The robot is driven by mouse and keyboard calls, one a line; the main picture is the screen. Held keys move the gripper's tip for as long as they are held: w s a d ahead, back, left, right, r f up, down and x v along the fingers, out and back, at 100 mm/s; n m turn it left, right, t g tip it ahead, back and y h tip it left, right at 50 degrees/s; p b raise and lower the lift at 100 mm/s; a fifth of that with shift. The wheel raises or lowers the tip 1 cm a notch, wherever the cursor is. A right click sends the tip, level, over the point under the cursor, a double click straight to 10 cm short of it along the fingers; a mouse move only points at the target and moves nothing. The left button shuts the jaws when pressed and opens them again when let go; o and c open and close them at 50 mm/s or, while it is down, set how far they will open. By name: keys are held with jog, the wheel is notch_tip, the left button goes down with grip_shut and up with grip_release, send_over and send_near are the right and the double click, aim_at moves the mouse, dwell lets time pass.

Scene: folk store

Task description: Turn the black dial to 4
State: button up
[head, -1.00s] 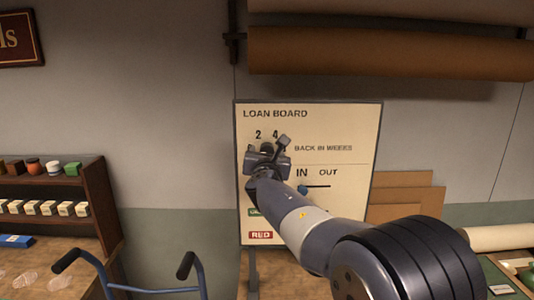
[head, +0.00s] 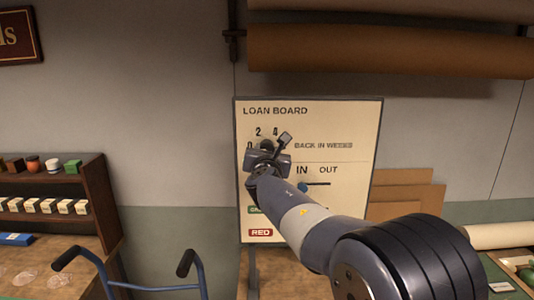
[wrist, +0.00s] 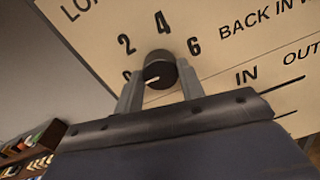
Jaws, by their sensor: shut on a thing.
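The black dial (wrist: 158,66) sits on the cream loan board (wrist: 82,52), with the numbers 0, 2, 4 and 6 around it. Its white mark points left, near the 0, which is partly covered by a finger. The 4 stands above the dial in the wrist view. My gripper (wrist: 160,76) is shut on the dial, one finger on each side. In the head view my gripper (head: 267,152) is in front of the board's upper left and mostly hides the dial.
A red label (head: 260,232) is low on the board. Paper rolls (head: 390,48) hang above. A shelf (head: 95,195) stands left, and blue handles (head: 130,290) rise in front.

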jog(key=m+b, duration=0.8)
jog(key=m, duration=0.3)
jog(key=m+b, duration=0.8)
jog(key=m, duration=0.4)
jog(key=shift+d+f+y, duration=0.15)
jog(key=shift+f+y, duration=0.05)
jog(key=shift+y, duration=0.2)
jog(key=o, duration=1)
jog(key=shift+r, duration=0.1)
jog(key=s+b, duration=0.4)
jog(key=s, duration=0.6)
jog(key=shift+s, duration=0.4)
